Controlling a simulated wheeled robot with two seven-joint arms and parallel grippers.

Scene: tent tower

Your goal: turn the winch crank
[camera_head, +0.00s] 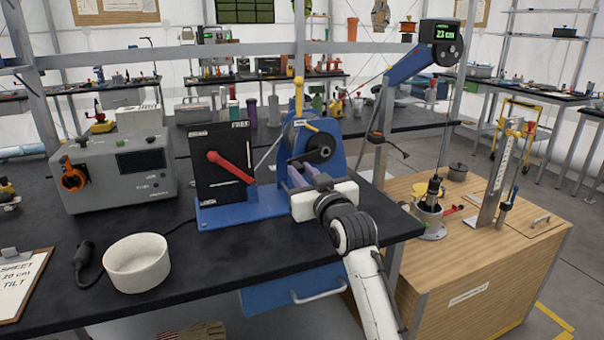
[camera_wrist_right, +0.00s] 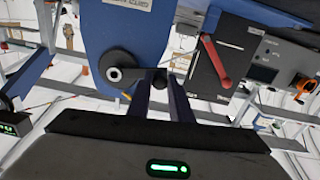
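The blue winch (camera_head: 330,137) stands near the right end of the black bench. Its dark crank (camera_wrist_right: 118,68) has a round hub and a short arm, seen up close in the right wrist view. The dark crank knob (camera_wrist_right: 157,79) sits at the end of that arm, between my right fingertips. My right gripper (camera_head: 290,172) is at the winch's lower front; its two fingers (camera_wrist_right: 158,82) appear closed against the knob, with only a narrow gap between them. In the head view the gripper and winch partly hide the crank. My left gripper is not in view.
Left of the winch stands a black panel with a red lever (camera_head: 231,162) on a blue base. A white bowl (camera_head: 137,262), a grey box (camera_head: 118,172) and a clipboard (camera_head: 20,285) are farther left. A display (camera_head: 442,33) above reads 23 cm. A wooden cabinet (camera_head: 480,275) stands at right.

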